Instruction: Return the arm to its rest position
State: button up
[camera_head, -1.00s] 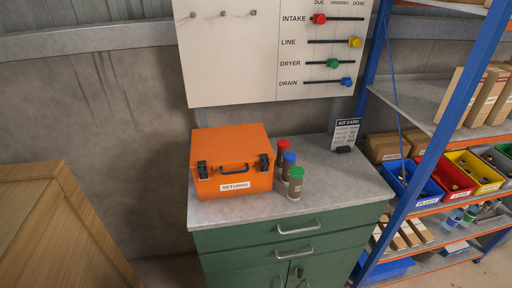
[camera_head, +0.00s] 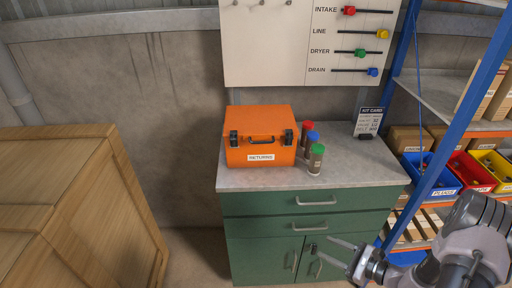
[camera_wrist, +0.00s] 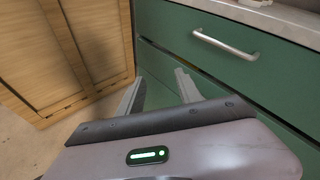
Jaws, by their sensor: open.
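My gripper (camera_head: 341,256) is at the lower right of the head view, in front of the green cabinet's doors. Its two fingers are spread apart with nothing between them. In the wrist view my gripper (camera_wrist: 158,88) also shows open and empty, with the green cabinet (camera_wrist: 200,62) behind its fingers. My arm comes in from the right edge of the head view.
An orange RETURNS case (camera_head: 261,138) and three capped bottles (camera_head: 316,160) stand on the cabinet top (camera_head: 270,180). A large wooden crate (camera_head: 70,215) stands at left. A blue-framed shelf (camera_head: 447,110) with bins is at right. Floor shows between crate and cabinet.

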jog(key=s+a+r+n+g, duration=0.2)
jog(key=a+r+n, duration=0.15)
jog(key=r, duration=0.25)
jog(key=s+a+r+n+g+h, duration=0.1)
jog(key=s+a+r+n+g, duration=0.15)
jog(key=a+r, duration=0.35)
jog(key=s+a+r+n+g, duration=0.1)
jog(key=a+r+n+g, duration=0.25)
jog(key=r, duration=0.35)
jog(key=s+r+n+t+h+b, duration=0.1)
jog(key=s+r+n+t+h, duration=0.3)
jog(key=s+r+n+h, duration=0.3)
jog(key=s+a+r+n, duration=0.1)
jog(key=s+r+n, duration=0.1)
jog(key=s+r, duration=0.3)
jog(key=shift+s+h, duration=0.3)
jog(key=shift+s, duration=1.45)
